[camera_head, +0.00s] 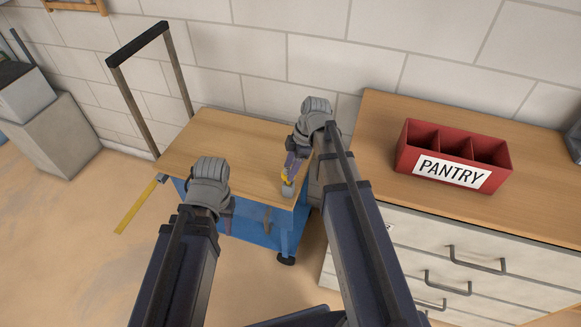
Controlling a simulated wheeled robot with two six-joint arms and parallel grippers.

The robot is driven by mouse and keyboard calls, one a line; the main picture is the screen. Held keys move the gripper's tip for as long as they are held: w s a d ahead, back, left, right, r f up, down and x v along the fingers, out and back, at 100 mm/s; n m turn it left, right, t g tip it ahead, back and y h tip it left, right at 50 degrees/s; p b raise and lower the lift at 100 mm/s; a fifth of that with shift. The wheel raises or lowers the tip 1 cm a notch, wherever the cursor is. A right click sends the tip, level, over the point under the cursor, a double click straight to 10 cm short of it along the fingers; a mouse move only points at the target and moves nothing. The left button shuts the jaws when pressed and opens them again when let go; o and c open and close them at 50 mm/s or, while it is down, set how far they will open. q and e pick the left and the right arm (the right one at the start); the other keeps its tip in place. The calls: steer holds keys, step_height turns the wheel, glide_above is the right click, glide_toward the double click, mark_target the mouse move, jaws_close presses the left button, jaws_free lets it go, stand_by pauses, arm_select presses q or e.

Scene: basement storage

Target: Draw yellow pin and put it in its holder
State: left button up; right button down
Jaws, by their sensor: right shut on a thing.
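My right gripper (290,171) points down over the right end of a wooden-topped blue cart (215,138). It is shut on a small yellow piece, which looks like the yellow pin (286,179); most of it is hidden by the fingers. A small grey rounded part (288,190) is just below the fingertips, at the cart top's front right corner. I cannot tell whether the pin touches it. My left gripper (228,212) is at the cart's front edge, mostly hidden behind its wrist, and its jaws cannot be made out. I cannot pick out the pin's holder.
A wooden counter (378,130) with white drawers stands close on the right, bearing a red PANTRY box (410,153) with compartments. A dark upright handle (138,43) rises from the cart's left end. A yellow bar (138,207) slants down to the floor. The cart's middle top is clear.

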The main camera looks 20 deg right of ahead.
steer(key=shift+f+b, duration=1.55)
steer(key=shift+f, duration=0.15)
steer(key=shift+c, duration=1)
jaws_free()
steer(key=shift+r, duration=0.1)
steer(key=shift+r, duration=0.15)
steer(key=p+v, duration=0.7)
steer(key=shift+d+r+p, duration=0.2)
steer(key=shift+r+p, duration=0.05)
steer(key=shift+p, duration=0.05)
